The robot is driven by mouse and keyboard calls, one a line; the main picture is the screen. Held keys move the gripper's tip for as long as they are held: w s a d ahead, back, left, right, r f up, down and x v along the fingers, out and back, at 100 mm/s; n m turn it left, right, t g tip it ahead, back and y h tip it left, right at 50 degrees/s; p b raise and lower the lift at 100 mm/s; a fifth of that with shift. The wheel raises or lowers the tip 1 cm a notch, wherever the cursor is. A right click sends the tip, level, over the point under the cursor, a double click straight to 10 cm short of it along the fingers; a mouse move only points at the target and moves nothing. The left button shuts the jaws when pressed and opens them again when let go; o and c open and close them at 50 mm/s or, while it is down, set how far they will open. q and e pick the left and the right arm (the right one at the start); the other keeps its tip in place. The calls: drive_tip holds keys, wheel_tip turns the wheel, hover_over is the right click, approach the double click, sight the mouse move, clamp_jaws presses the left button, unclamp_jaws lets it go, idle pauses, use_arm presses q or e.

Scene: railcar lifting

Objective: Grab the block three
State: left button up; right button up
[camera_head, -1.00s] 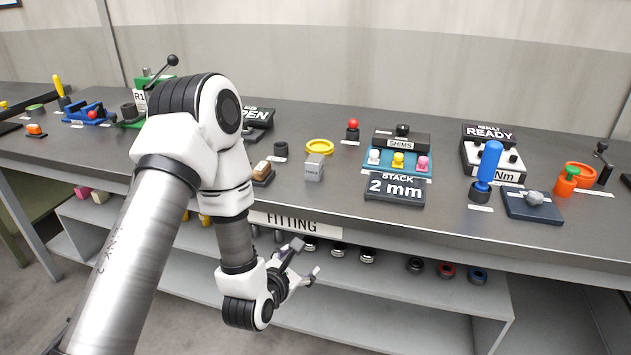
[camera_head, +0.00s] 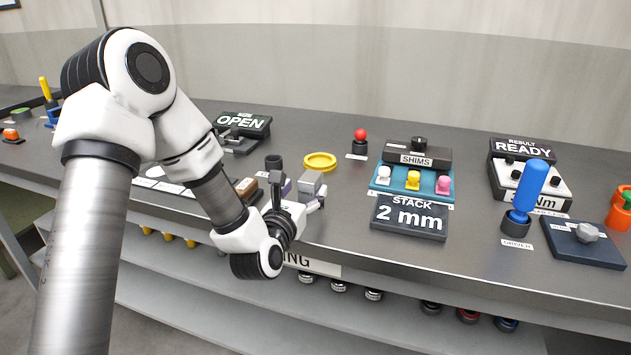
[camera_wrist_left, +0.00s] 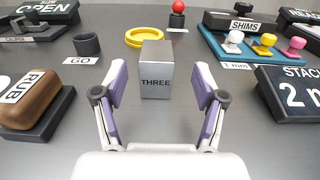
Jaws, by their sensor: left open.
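The block three is a small grey metal block (camera_head: 312,184) standing upright on the bench. In the left wrist view the block (camera_wrist_left: 156,78) shows the word THREE on its front face and sits centred just ahead of the fingers. In the left wrist view the left gripper (camera_wrist_left: 158,100) is open, with one finger on each side of the block's near end and gaps on both sides. My right gripper is not in view.
A brown RUB block (camera_wrist_left: 32,98) on a dark base is close on the left. A black ring labelled GO (camera_wrist_left: 86,44) and a yellow ring (camera_wrist_left: 149,37) lie behind. The STACK 2 mm sign (camera_head: 409,216) and teal shim tray (camera_head: 386,178) stand to the right.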

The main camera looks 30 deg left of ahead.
sight(311, 175)
use_arm(q)
drive_tip(key=shift+w+a+r, duration=0.15)
drive_tip(key=shift+w, duration=0.3)
drive_tip(key=x, duration=0.5)
drive_tip(key=shift+a+f+p, duration=0.15)
drive_tip(key=shift+f+p, duration=0.1)
drive_tip(key=shift+p, duration=0.15)
drive_tip(key=shift+s+r, duration=0.1)
drive_tip(key=shift+s, duration=0.05)
clamp_jaws()
